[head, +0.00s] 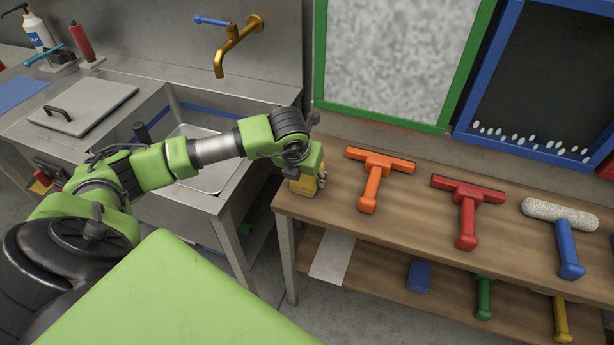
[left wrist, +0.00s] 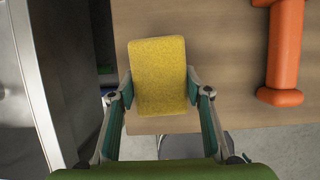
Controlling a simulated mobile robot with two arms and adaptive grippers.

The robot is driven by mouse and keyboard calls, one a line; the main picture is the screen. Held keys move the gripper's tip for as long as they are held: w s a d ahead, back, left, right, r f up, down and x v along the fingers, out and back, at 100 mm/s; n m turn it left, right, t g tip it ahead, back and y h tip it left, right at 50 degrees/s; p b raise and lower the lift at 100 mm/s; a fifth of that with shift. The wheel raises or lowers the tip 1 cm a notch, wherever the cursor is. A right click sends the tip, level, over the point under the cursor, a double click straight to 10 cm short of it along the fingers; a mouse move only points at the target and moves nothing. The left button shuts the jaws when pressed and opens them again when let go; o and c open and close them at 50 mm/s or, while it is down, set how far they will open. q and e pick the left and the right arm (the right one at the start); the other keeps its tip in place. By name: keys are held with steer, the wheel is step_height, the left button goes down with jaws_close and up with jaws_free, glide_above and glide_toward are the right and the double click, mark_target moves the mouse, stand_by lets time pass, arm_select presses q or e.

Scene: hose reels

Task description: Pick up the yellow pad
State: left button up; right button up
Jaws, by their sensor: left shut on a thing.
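The yellow pad (left wrist: 158,72) is a rounded block at the left front corner of the wooden table. In the head view it shows only in part (head: 303,186), below my left gripper, which hides the rest. My left gripper (left wrist: 160,92) is shut on the yellow pad, with one finger against each side of it. It also shows in the head view (head: 308,182), pointing down. I cannot tell whether the pad still touches the table. My right gripper is not in view.
On the wooden table (head: 330,205), an orange squeegee (head: 371,179), a red squeegee (head: 467,205) and a blue-handled roller (head: 566,240) lie to the right. A lower shelf holds a blue block (head: 419,277). A steel sink (head: 205,190) stands left, below a brass faucet (head: 236,47).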

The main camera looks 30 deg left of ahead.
arm_select(q)
steer(key=shift+r, duration=0.5)
step_height(320, 180, up, 2)
steer(key=shift+d+r+b, duration=0.1)
steer(key=shift+r+b, duration=0.1)
steer(key=shift+b, duration=0.5)
steer(key=s+d+r+b, duration=0.1)
steer(key=s+d+r, duration=0.7)
steer(key=s, duration=0.3)
steer(key=shift+d+r+b, duration=0.25)
steer(key=shift+r+b, duration=0.05)
steer(key=shift+r, duration=0.5)
